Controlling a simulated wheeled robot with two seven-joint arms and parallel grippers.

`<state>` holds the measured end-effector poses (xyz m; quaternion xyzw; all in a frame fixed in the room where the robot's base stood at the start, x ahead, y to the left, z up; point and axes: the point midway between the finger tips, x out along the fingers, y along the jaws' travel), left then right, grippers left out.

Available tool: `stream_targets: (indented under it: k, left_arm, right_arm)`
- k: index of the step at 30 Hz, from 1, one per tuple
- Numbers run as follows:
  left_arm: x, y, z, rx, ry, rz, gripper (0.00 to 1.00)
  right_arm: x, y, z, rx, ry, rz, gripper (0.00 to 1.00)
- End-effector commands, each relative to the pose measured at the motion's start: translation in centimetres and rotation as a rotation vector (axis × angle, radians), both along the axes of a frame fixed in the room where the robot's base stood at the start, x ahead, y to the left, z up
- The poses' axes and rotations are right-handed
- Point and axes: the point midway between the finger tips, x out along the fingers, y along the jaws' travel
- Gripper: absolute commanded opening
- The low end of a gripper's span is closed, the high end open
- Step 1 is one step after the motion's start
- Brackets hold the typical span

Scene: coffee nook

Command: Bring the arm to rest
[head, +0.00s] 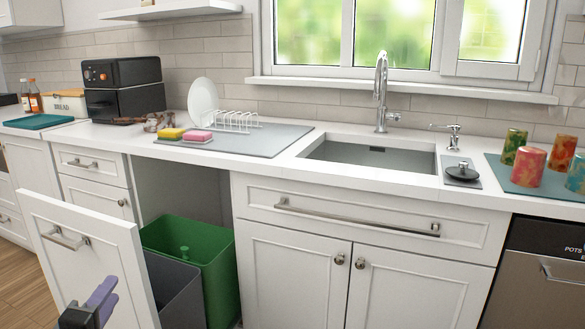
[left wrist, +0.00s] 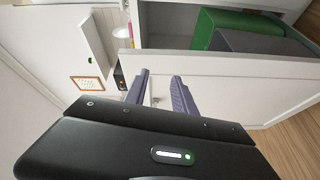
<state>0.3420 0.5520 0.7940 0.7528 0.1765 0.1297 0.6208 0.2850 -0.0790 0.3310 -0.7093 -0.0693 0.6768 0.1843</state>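My left gripper (head: 108,290) shows at the lower left of the head view, with purple fingers. It is in front of the white pull-out front (head: 85,262), below and right of that front's metal handle (head: 65,238). In the left wrist view the two fingers of the left gripper (left wrist: 160,77) stand apart, and I see nothing held between them. The cabinet front (left wrist: 215,82) lies just beyond the fingertips there. My right gripper is in neither view.
The pull-out stands open with a green bin (head: 200,258) and a grey bin (head: 172,290) behind its front. The counter above holds a drying mat (head: 262,139), a sponge pair, a sink (head: 372,154) and several cups at right. Wooden floor (head: 22,290) shows at left.

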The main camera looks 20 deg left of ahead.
Motion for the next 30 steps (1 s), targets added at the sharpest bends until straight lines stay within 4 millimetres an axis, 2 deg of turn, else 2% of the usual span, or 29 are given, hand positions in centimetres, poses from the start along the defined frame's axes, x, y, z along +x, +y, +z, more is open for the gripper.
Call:
stream_targets:
  k: [8, 11, 14, 17, 18, 22, 26, 30]
  left_arm:
    - [-0.1, 1.3, -1.1, 0.183, 0.148, 0.058, 0.32]
    - [0.9, 1.3, -2.9, 0.256, 0.251, 0.056, 0.32]
    - [3.0, 0.3, -6.3, 0.337, 0.400, 0.011, 0.32]
    - [6.0, -2.5, -11.8, 0.423, 0.588, -0.103, 0.32]
    - [7.1, -4.0, -14.1, 0.453, 0.656, -0.159, 0.32]
    - [9.4, -9.7, -21.2, 0.528, 0.835, -0.361, 0.32]
    - [10.1, -16.4, -27.8, 0.574, 0.968, -0.580, 0.32]
    - [8.9, -24.2, -34.1, 0.592, 1.071, -0.818, 0.32]
  right_arm:
    - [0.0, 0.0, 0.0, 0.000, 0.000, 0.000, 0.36]
    - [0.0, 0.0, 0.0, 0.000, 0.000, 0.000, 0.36]
    - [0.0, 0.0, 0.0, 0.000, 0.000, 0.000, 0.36]
    - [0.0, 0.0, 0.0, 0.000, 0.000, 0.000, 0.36]
    - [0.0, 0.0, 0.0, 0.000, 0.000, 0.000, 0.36]
    - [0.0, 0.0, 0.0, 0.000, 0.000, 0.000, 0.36]
    - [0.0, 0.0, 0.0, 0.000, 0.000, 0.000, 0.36]
    - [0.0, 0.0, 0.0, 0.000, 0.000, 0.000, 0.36]
